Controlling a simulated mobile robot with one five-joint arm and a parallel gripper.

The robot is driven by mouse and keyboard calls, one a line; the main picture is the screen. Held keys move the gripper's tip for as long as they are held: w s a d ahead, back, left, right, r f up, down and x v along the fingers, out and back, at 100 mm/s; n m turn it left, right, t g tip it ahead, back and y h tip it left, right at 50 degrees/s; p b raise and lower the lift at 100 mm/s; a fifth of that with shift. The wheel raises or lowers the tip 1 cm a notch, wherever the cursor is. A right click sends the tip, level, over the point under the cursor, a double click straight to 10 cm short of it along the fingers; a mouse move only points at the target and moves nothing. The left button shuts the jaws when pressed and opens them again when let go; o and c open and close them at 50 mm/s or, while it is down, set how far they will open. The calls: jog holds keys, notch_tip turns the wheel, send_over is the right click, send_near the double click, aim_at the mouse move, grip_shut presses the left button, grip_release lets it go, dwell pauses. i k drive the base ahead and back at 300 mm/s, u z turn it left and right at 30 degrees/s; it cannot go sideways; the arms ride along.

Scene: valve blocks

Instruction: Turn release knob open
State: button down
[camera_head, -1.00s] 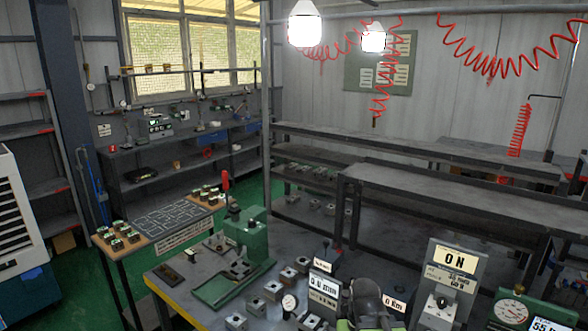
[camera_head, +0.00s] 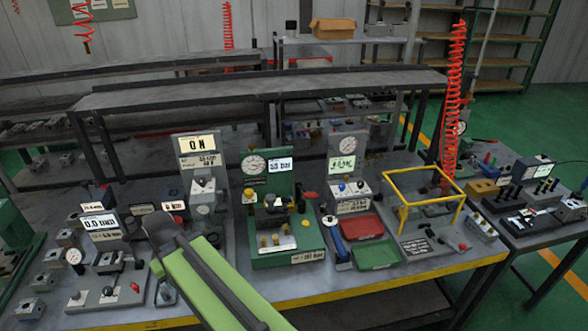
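A green test station (camera_head: 286,258) stands near the middle of the bench, with a round gauge (camera_head: 254,165) and a display that seems to read in bar. A yellow knob (camera_head: 248,195) is at its left and a red knob (camera_head: 310,195) at its right. A dark block sits in its middle, with several brass-coloured pieces in front. I cannot tell which knob is the release knob, or how it is turned. My green and dark arm rises from the bottom edge, left of and in front of this station. My gripper's fingers do not show.
A grey force stand (camera_head: 198,160) is left of the station. Another display stand (camera_head: 342,165) is to its right. Red (camera_head: 362,227) and green (camera_head: 377,254) trays and a yellow frame (camera_head: 407,171) stand further right. A yellow edge strip (camera_head: 400,284) runs along the bench front.

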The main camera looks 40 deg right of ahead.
aim_at(249, 193)
jog(key=z, duration=0.2)
jog(key=k, duration=0.15)
jog(key=z, duration=2.15)
jog(key=k, duration=0.65)
jog(key=u, duration=1.15)
jog(key=i, duration=1)
jog(key=u, duration=0.05)
jog(key=k, duration=0.1)
jog(key=z, duration=0.25)
